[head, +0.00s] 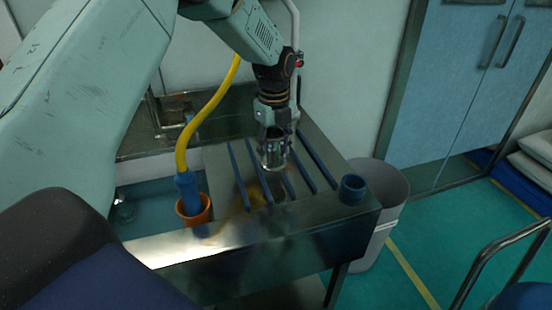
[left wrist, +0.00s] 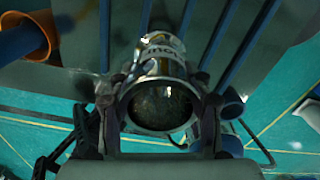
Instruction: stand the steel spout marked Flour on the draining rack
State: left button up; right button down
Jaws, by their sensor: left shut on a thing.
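The steel spout (head: 273,157) is a shiny open cylinder, held roughly upright over the blue bars. It also shows in the left wrist view (left wrist: 161,66), with its round open end facing the camera and partly legible dark lettering on a pale band. My left gripper (head: 272,134) is shut on the spout, with fingers on both sides of it. The draining rack is a steel top with several blue bars (head: 238,174); the bars also show in the left wrist view (left wrist: 222,32). I cannot tell whether the spout's lower end touches the rack. My right gripper is not in view.
An orange cup (head: 194,210) at the left holds the blue end of a yellow hose (head: 184,140). A grey bin (head: 385,200) stands right of the rack. A metal rail (head: 480,268) is at lower right.

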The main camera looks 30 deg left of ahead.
aim_at(273, 134)
pick_arm(q)
jog(key=f, duration=0.3)
jog(key=shift+s+a+f, duration=0.1)
jog(key=shift+a+f, duration=0.25)
jog(key=shift+a, duration=0.05)
jog(key=shift+s+f, duration=0.1)
jog(key=shift+f, duration=0.05)
jog(key=shift+w+d, duration=0.25)
jog(key=shift+w+f, duration=0.15)
jog(key=shift+f, duration=0.05)
jog(key=o, duration=1)
jog(key=shift+f, duration=0.1)
jog(key=o, duration=0.4)
jog(key=shift+s+a+r, duration=0.15)
jog(key=shift+s+r, duration=0.05)
jog(key=shift+s, duration=0.15)
jog(key=shift+w, duration=0.35)
notch_tip(273, 134, up, 12)
jog(key=shift+f, duration=0.2)
jog(key=shift+s+r, duration=0.25)
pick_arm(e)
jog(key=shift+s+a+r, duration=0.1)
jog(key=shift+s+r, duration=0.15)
